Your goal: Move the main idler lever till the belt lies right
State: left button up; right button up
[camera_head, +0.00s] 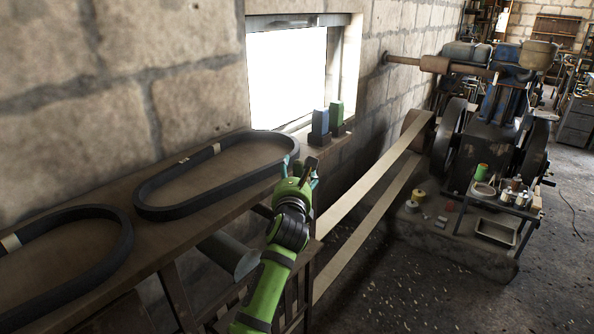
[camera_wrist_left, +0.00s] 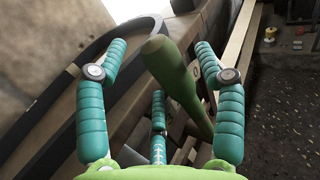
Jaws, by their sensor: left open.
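My left gripper (camera_head: 299,166) is open at the shelf's edge in the head view, its teal fingers spread. In the left wrist view a rounded green lever handle (camera_wrist_left: 172,70) stands tilted between the open fingers of the gripper (camera_wrist_left: 160,75). I cannot tell whether any finger touches it. In the head view I cannot make this handle out clearly behind the gripper. A pale flat belt (camera_head: 375,187) runs in two strands from the pulley (camera_head: 417,125) down to the lower left. Its lower end is hidden behind my arm and the shelf.
Dark loop belts (camera_head: 178,206) lie on the wooden shelf (camera_head: 215,168) along the wall. A blue block (camera_head: 319,124) and a green block (camera_head: 336,113) stand by the window. The engine (camera_head: 490,135) stands at right, with a small tool table (camera_head: 497,232) before it.

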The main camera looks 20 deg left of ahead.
pick_arm(q)
jog(key=shift+x, duration=0.8)
grip_shut()
jog(key=shift+s+a+f+b, duration=0.1)
jog(key=shift+s+f+b, duration=0.15)
jog(key=shift+b, duration=0.05)
jog(key=s+b, duration=0.1)
jog(key=s+n+t+b, duration=0.1)
jog(key=s+a+t+b, duration=0.1)
jog(key=shift+s+a+f+n, duration=0.1)
jog(key=shift+s+f+n, duration=0.2)
jog(key=shift+f, duration=0.05)
